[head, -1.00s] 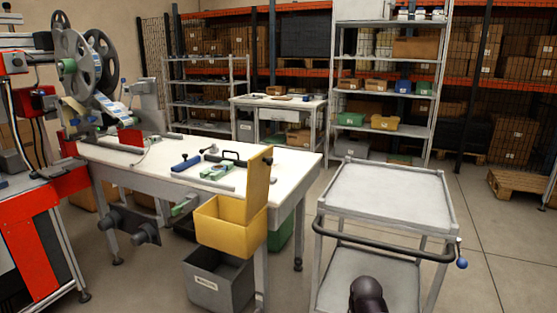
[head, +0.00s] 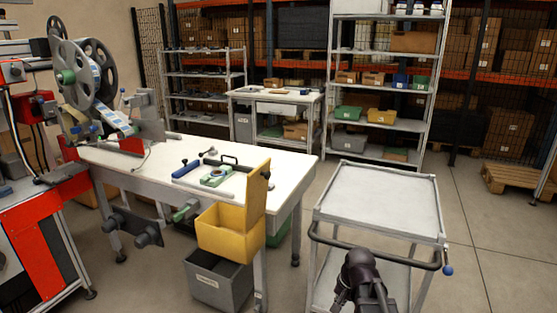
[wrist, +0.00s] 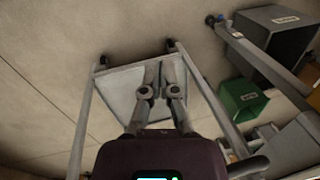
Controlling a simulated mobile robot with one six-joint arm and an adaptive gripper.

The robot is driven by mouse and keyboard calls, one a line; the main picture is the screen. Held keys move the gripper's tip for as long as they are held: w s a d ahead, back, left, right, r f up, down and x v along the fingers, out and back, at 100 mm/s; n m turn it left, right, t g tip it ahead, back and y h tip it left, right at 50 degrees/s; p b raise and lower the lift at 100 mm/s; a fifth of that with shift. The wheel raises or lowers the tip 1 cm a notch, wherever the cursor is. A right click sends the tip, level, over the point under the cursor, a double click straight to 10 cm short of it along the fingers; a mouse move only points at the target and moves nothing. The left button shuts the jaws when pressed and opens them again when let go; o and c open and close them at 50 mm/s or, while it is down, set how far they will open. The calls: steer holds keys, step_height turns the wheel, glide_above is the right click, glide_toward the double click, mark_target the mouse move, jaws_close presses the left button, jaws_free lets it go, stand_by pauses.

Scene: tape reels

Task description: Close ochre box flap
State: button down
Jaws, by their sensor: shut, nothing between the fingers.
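The ochre box (head: 222,238) is fixed at the front right corner of the white workbench (head: 130,160), open at the top. Its flap (head: 256,187) stands nearly upright on the box's right side, with a small dark and light detail near its top. My dark arm shows at the bottom of the head view, well to the right of the box and in front of the cart. In the wrist view my gripper (wrist: 160,68) is shut and empty, its fingers seen over the cart's grey shelf.
A grey two-shelf cart (head: 375,200) with a dark handle stands right of the workbench. A grey bin (head: 220,283) sits below the ochre box. In the wrist view, a green bin (wrist: 241,100) lies right of the cart.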

steer(key=w+a+r+m+t+y+p, duration=0.1)
steer(key=w+r+m+p, duration=0.4)
steer(key=r+p, duration=0.5)
steer(key=w+a+r+m+y+p, duration=0.3)
steer(key=w+r+m+p, duration=0.3)
steer(key=r+p, duration=0.4)
steer(key=w+a+r+m+t+y+p, duration=0.1)
steer(key=w+a+r+m+p, duration=0.3)
steer(key=r+p, duration=0.6)
step_height(320, 180, up, 8)
steer(key=shift+w+a+f+m+t+y, duration=0.1)
steer(key=shift+w+a+m+t+y, duration=0.2)
steer(key=shift+w+m+y, duration=0.7)
steer(key=shift+s+f, duration=0.1)
steer(key=a+r+b+x, duration=0.1)
steer(key=b+x, duration=0.5)
steer(key=x, duration=0.6)
steer(key=shift+w+a+r, duration=0.35)
steer(key=shift+w+a, duration=0.1)
steer(key=shift+a, duration=0.1)
